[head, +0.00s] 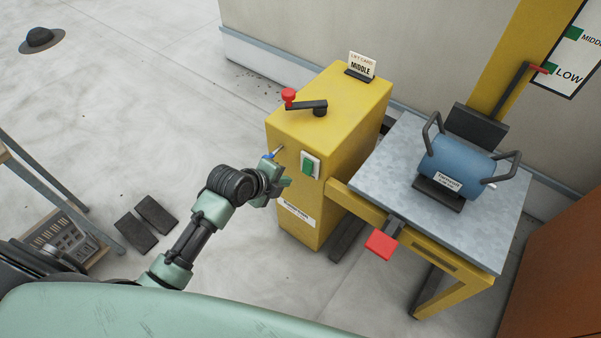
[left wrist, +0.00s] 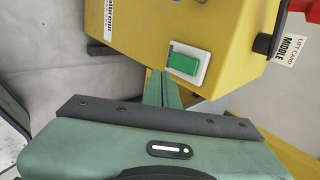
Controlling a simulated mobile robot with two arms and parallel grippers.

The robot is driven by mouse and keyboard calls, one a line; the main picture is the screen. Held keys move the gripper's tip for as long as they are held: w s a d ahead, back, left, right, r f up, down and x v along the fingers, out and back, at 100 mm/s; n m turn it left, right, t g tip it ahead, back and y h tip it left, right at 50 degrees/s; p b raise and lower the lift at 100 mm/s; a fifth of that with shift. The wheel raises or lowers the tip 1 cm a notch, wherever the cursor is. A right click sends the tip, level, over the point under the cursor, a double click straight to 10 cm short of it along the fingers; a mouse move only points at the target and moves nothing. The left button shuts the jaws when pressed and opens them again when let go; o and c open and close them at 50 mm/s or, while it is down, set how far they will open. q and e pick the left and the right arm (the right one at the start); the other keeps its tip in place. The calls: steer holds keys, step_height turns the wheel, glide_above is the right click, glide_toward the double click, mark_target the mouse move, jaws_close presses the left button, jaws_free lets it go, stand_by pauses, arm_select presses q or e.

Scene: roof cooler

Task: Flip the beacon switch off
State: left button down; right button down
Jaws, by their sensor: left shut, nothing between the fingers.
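A green rocker switch on a white plate (head: 309,165) is on the front face of the yellow cabinet (head: 345,125). It also shows in the left wrist view (left wrist: 187,64). I cannot read any mark naming it as the beacon switch. A small lever with a blue end (head: 272,154) sticks out of the same face, to the left of the rocker. My left gripper (head: 286,183) is shut and empty, in front of the cabinet, just below and left of the rocker. In the left wrist view its green fingers (left wrist: 162,90) end just short of the rocker plate. My right gripper is not in view.
A red knob (head: 289,94), a black crank and a "MIDDLE" card (head: 361,66) are on the cabinet top. A grey lift table (head: 400,160) bears a blue drum (head: 458,165). A red pedal (head: 381,245) juts out at the table's front. Open floor lies left.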

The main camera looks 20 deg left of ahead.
mark_target(306, 166)
arm_select(q)
steer(key=w+d+f, duration=0.1)
steer(key=w, duration=0.1)
steer(key=w+f, duration=0.2)
steer(key=w+d+f, duration=0.1)
steer(key=w, duration=0.2)
steer(key=shift+d+f, duration=0.25)
steer(key=shift+d, duration=0.05)
steer(key=shift+w+a+f+t+b, duration=0.15)
steer(key=shift+w+t+b, duration=0.1)
steer(key=shift+t+b, duration=0.15)
steer(key=shift+w+r, duration=0.15)
steer(key=shift+r, duration=0.35)
steer(key=shift+r+p, duration=0.85)
steer(key=shift+p, duration=0.15)
